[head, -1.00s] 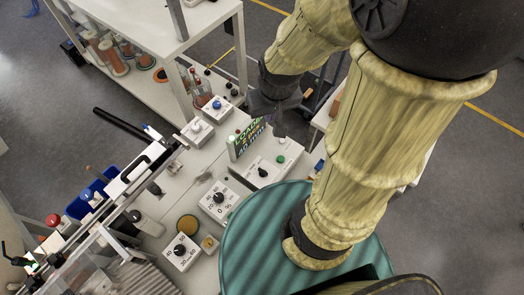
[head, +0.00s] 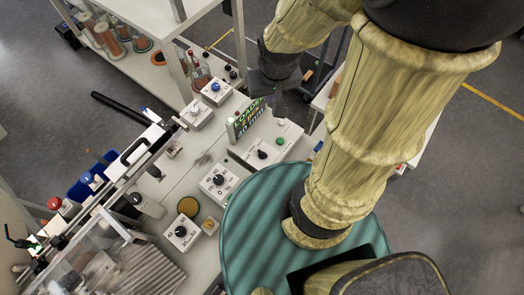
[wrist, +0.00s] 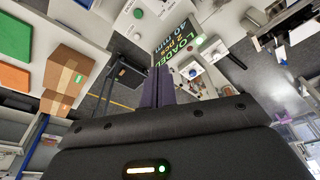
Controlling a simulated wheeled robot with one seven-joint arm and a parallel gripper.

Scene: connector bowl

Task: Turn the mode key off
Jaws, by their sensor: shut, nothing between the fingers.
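Several control boxes stand on the white bench, and I cannot tell for sure which holds the mode key. One white box (head: 264,154) has a black knob (head: 262,155) and a green button (head: 280,141). The button also shows in the wrist view (wrist: 138,13). Beside it stands a lit display (head: 245,120), lettered "LOADED" and "40 mm", which also shows in the wrist view (wrist: 180,36). My gripper (head: 278,103) is above the bench, right of the display. In the wrist view its dark fingers (wrist: 165,84) are together and empty, apart from the boxes. My arm hides part of the bench's right side.
Two dial boxes (head: 219,183) (head: 182,232) stand nearer, with boxes bearing a blue knob (head: 216,87) and a pale knob (head: 195,109) farther back. A clear-covered machine (head: 100,270) fills the lower left. A shelf stands behind. Cardboard boxes (wrist: 66,77) show in the wrist view.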

